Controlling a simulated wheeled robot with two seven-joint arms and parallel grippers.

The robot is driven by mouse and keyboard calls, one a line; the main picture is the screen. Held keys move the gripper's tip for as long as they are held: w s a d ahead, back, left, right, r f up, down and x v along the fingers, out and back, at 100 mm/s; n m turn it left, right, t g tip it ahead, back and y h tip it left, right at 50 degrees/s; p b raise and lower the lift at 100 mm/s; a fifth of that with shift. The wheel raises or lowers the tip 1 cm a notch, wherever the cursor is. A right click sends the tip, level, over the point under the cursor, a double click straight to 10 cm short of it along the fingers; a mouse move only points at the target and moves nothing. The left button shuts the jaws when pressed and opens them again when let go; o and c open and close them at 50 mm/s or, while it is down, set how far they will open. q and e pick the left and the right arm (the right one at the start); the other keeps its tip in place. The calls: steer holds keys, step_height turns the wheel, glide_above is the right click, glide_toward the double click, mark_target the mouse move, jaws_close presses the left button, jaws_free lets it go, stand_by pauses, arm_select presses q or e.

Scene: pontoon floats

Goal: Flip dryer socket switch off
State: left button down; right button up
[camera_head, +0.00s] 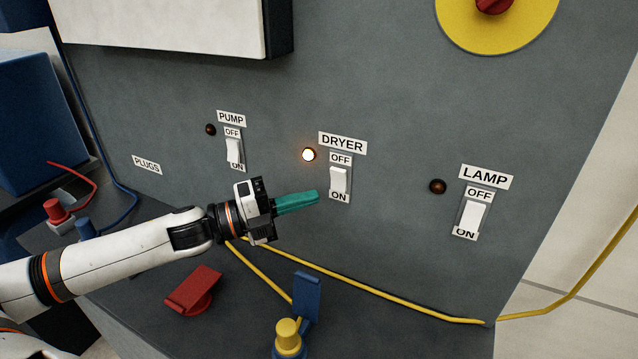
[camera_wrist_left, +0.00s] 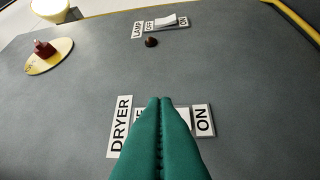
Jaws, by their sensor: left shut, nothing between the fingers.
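The dryer switch (camera_head: 339,179) is a white rocker on the grey panel, between an OFF label above and an ON label below. The DRYER label (camera_head: 342,143) sits above it, and the round indicator (camera_head: 308,154) to its upper left glows. My left gripper (camera_head: 316,197) has green fingers, shut and empty, with the tips just left of the lower part of the switch. I cannot tell whether they touch it. In the left wrist view the fingers (camera_wrist_left: 166,101) hide most of the switch between the DRYER label (camera_wrist_left: 120,124) and the ON label (camera_wrist_left: 204,120). My right gripper is not in view.
The pump switch (camera_head: 233,151) and lamp switch (camera_head: 473,217) flank it, their indicators dark. A yellow cable (camera_head: 390,298) runs along the panel's foot. Below lie a red handle (camera_head: 193,291), a blue lever (camera_head: 307,297) and a yellow plug (camera_head: 288,336). A red knob (camera_head: 494,4) is above.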

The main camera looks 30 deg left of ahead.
mark_target(339, 176)
arm_select(q)
steer(key=shift+w+d+r+p, duration=0.1)
steer(key=shift+w+p, duration=0.3)
steer(key=shift+w, duration=0.4)
steer(key=shift+w+d+r+p, duration=0.15)
steer(key=shift+w+p, duration=0.2)
steer(key=shift+w, duration=0.45)
steer(key=shift+w+d+r+p, duration=0.1)
steer(key=shift+w+p, duration=0.3)
steer(key=shift+w, duration=0.4)
steer(key=shift+w+a+r, duration=0.1)
steer(key=shift+w+r, duration=0.05)
steer(key=shift+w, duration=0.1)
